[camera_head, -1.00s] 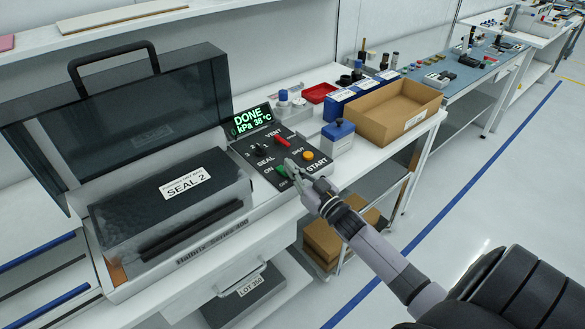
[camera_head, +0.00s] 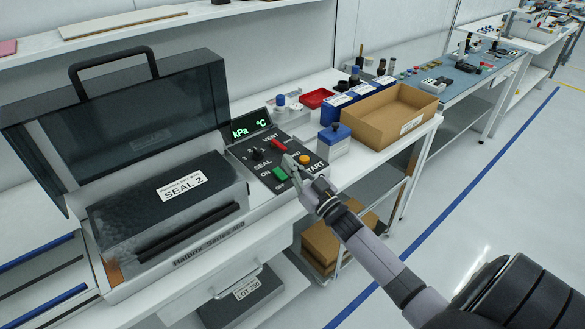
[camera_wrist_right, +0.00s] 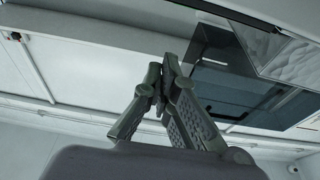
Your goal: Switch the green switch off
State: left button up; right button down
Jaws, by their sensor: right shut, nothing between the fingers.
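The green switch (camera_head: 280,174) sits by the ON and OFF labels at the lower part of the dark control panel (camera_head: 262,171) of the sealing machine. My right gripper (camera_head: 289,161) is shut and empty, with its fingertips over the panel just above and right of the green switch in the picture. I cannot tell whether it touches the panel. In the right wrist view the closed fingers (camera_wrist_right: 164,75) show with nothing between them; the switch does not show there. The machine's display (camera_head: 250,127) reads only "kPa °C", without numbers. My left gripper is not in view.
The panel also has a red switch (camera_head: 279,145), a black knob (camera_head: 257,154) and an orange START button (camera_head: 305,159). A blue-capped container (camera_head: 335,138) and a cardboard box (camera_head: 390,114) stand to the right. The machine's dark lid (camera_head: 130,115) stands open.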

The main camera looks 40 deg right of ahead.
jog(key=s+f, duration=0.1)
jog(key=s+f+b, duration=0.1)
jog(key=s, duration=0.1)
jog(key=s+f, duration=0.1)
jog(key=shift+s+d, duration=0.2)
jog(key=shift+s, duration=0.2)
jog(key=v, duration=0.2)
jog(key=f+b+v, duration=0.1)
jog(key=v, duration=0.1)
jog(key=shift+f, duration=0.1)
